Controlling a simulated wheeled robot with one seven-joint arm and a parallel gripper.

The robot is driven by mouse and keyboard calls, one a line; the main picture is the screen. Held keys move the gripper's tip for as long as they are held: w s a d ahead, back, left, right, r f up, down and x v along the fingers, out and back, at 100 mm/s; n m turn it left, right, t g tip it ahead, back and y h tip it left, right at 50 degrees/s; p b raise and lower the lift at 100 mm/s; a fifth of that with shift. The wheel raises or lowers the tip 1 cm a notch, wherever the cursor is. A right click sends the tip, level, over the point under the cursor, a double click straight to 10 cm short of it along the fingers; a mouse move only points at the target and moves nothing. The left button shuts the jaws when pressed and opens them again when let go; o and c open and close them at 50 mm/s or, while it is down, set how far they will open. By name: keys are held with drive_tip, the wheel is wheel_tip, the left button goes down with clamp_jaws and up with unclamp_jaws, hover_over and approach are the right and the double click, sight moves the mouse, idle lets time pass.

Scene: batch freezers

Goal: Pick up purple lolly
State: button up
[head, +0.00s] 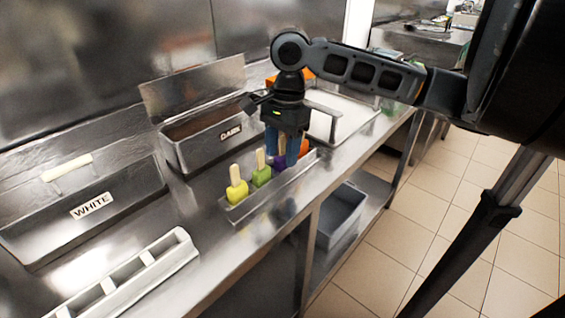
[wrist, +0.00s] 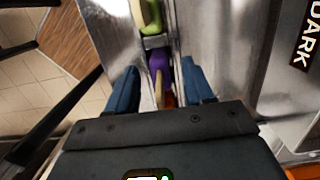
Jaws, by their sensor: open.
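The purple lolly (head: 278,162) stands upright by its stick in a narrow metal holder (head: 240,213) near the counter's front edge. It also shows in the wrist view (wrist: 159,62), between the two blue fingers. My gripper (head: 287,150) is over it, pointing down, with its fingers apart on either side of the lolly. The gripper also shows in the wrist view (wrist: 160,85). The fingers hide part of the lolly in the head view. A green lolly (head: 261,174) and a yellow lolly (head: 237,191) stand to its left, and an orange lolly (head: 304,147) stands to its right.
A metal bin labelled DARK (head: 205,152) stands behind the holder, and one labelled WHITE (head: 85,215) is at the left. A white slotted rack (head: 130,278) lies at the front left. A white tray (head: 345,122) is right of the gripper. A grey bin (head: 341,215) sits on the lower shelf.

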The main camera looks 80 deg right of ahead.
clamp_jaws()
idle(0.4)
wheel_tip(320, 180, up, 10)
wheel_tip(320, 180, up, 7)
drive_tip(key=p, duration=0.5)
drive_tip(key=shift+p, duration=0.3)
idle(0.8)
